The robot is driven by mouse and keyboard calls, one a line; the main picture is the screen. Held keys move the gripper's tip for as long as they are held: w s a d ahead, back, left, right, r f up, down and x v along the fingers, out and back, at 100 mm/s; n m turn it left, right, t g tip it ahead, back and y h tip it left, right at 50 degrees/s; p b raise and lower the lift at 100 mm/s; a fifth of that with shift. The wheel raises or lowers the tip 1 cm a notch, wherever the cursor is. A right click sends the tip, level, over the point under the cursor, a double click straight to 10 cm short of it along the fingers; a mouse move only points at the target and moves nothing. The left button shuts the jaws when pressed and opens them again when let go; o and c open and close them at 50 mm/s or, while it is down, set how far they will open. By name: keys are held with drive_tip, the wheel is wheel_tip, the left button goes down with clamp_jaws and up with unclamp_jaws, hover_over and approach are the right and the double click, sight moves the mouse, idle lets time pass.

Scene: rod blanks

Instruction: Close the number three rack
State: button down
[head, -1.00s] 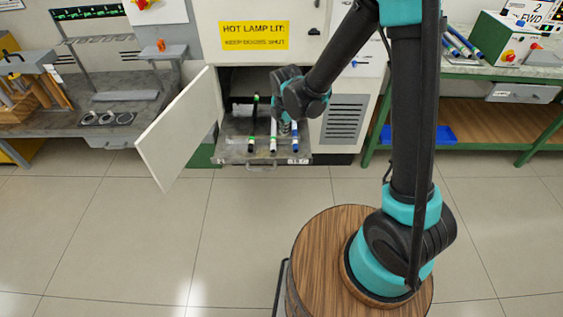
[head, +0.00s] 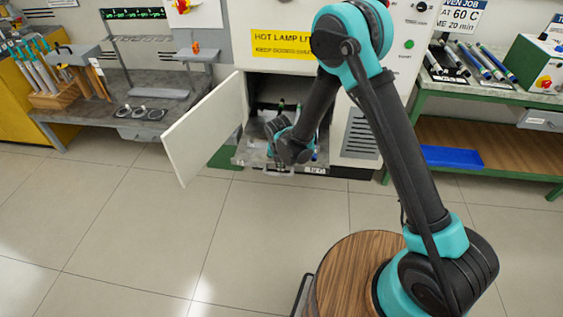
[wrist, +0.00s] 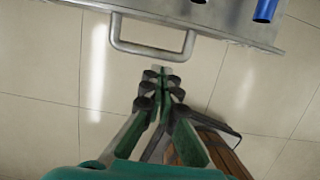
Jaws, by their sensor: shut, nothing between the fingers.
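The pulled-out metal rack (head: 243,157) sticks out of the low opening of the white cabinet, with rods lying on it. A small label (head: 315,170) is on its front right; I cannot read it clearly. In the wrist view the rack's front edge (wrist: 215,22) crosses the top, with its U-shaped handle (wrist: 150,50) and a blue rod end (wrist: 265,10). My gripper (wrist: 162,76) is shut and empty, its tips just in front of the handle bar; I cannot tell if they touch. In the head view my wrist hides much of the rack and the fingers.
The cabinet's white door (head: 207,128) stands open to the left of the rack. A green bench (head: 480,90) with rods and a blue tray (head: 450,157) is on the right. A grey workbench (head: 130,108) is on the left. The tiled floor in front is clear.

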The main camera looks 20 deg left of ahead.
sight(282, 175)
drive_tip(key=x, duration=0.4)
drive_tip(key=shift+f, duration=0.2)
drive_tip(key=shift+w+a+f, duration=0.1)
drive_tip(key=shift+w+a, duration=0.1)
drive_tip(key=shift+w, duration=0.45)
drive_tip(key=shift+w+a+f, duration=0.1)
drive_tip(key=shift+w+a, duration=0.05)
drive_tip(key=shift+w, duration=0.55)
drive_tip(key=shift+w+a, duration=0.2)
drive_tip(key=shift+w, duration=0.45)
